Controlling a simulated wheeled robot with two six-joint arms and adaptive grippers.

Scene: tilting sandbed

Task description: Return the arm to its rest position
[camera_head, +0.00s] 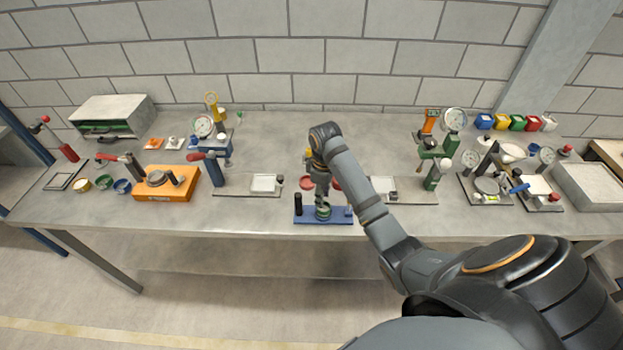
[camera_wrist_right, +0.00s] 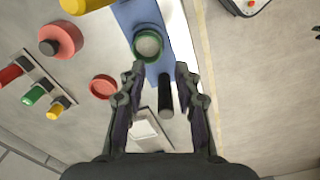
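My right arm reaches from the lower right of the head view to the middle of the bench. My right gripper (camera_head: 321,190) points down over a small blue plate (camera_head: 340,214) near the bench's front edge. In the right wrist view the two fingers (camera_wrist_right: 160,73) stand apart with nothing held between them. A green ring-shaped cup (camera_wrist_right: 148,43) with a pale inside stands on the blue plate just beyond the fingertips. It also shows below the gripper in the head view (camera_head: 323,213). A black post (camera_wrist_right: 165,95) shows between the fingers, farther off. My left gripper is not in view.
The grey bench (camera_head: 265,215) holds several fixtures. An orange block (camera_head: 165,190) and blue press (camera_head: 213,175) stand left, a green press (camera_head: 433,175) right. Red round pieces lie beside my right gripper. Colored bins (camera_head: 510,122) line the back right. A block wall stands behind.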

